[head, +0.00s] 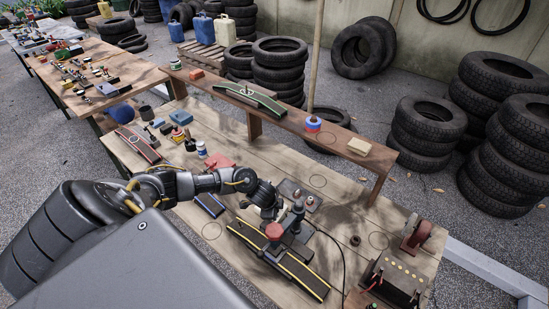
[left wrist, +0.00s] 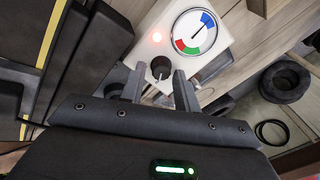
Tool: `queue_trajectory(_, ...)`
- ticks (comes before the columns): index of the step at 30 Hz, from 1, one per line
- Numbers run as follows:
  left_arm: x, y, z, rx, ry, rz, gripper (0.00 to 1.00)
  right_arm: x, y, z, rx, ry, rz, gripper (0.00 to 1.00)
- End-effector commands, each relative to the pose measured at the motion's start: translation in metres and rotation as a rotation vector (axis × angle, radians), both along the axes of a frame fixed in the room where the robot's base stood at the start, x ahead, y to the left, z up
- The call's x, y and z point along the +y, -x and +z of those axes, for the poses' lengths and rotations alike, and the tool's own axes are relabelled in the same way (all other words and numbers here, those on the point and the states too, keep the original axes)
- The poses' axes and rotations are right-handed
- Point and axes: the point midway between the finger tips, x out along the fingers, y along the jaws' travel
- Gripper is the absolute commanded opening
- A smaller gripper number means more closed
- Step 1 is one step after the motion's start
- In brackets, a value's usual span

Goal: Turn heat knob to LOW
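The heat knob is a small dark round knob with a pale mark (left wrist: 161,68) on a white panel (left wrist: 146,50) in the left wrist view. My left gripper (left wrist: 161,72) is open. Its two fingers stand on either side of the knob, with a visible gap on each side. I cannot tell how far the tips are from the panel. A lit red lamp (left wrist: 156,37) and a round dial with blue, green and red bands (left wrist: 195,32) are beside the knob. In the head view, my left gripper (head: 268,199) is over the bench; the knob cannot be made out there.
The wooden bench (head: 185,215) carries a black, yellow-edged strip with a red-topped device (head: 273,232) close to my left gripper. A dark box with terminals (head: 396,277) is at the right end. A raised plank shelf (head: 280,121) runs behind. Stacked tires (head: 425,135) stand beyond.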

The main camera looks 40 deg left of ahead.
Motion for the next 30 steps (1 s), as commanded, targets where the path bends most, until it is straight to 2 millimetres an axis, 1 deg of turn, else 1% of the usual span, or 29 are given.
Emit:
queue_trajectory(1, 0.0, 0.0, 0.0, 0.0, 0.0, 0.0, 0.39, -0.001, 0.0, 0.0, 0.0, 0.001, 0.0, 0.36)
queue_trajectory(2, 0.0, 0.0, 0.0, 0.0, 0.0, 0.0, 0.42, -0.001, 0.0, 0.0, 0.0, 0.001, 0.0, 0.36)
queue_trajectory(3, 0.0, 0.0, 0.0, 0.0, 0.0, 0.0, 0.44, -0.001, 0.0, 0.0, 0.0, 0.001, 0.0, 0.36)
queue_trajectory(10, 0.0, 0.0, 0.0, 0.0, 0.0, 0.001, 0.44, -0.001, 0.0, 0.0, 0.0, 0.001, 0.0, 0.36)
queue_trajectory(14, -0.001, 0.003, 0.008, -0.001, 0.002, 0.0, 0.44, -0.001, 0.0, 0.001, 0.0, 0.001, 0.0, 0.36)
queue_trajectory(17, -0.001, 0.009, 0.023, -0.002, 0.001, -0.001, 0.44, -0.001, 0.0, 0.003, 0.0, 0.001, 0.0, 0.36)
queue_trajectory(24, -0.004, 0.028, 0.069, -0.002, 0.001, -0.003, 0.44, -0.001, 0.0, 0.011, 0.0, 0.001, 0.0, 0.36)
queue_trajectory(27, -0.004, 0.035, 0.083, -0.002, -0.001, -0.002, 0.44, -0.001, 0.0, 0.014, 0.0, 0.001, 0.0, 0.36)
queue_trajectory(30, -0.005, 0.039, 0.093, -0.001, 0.0, -0.001, 0.44, -0.001, 0.0, 0.017, 0.0, 0.001, 0.0, 0.36)
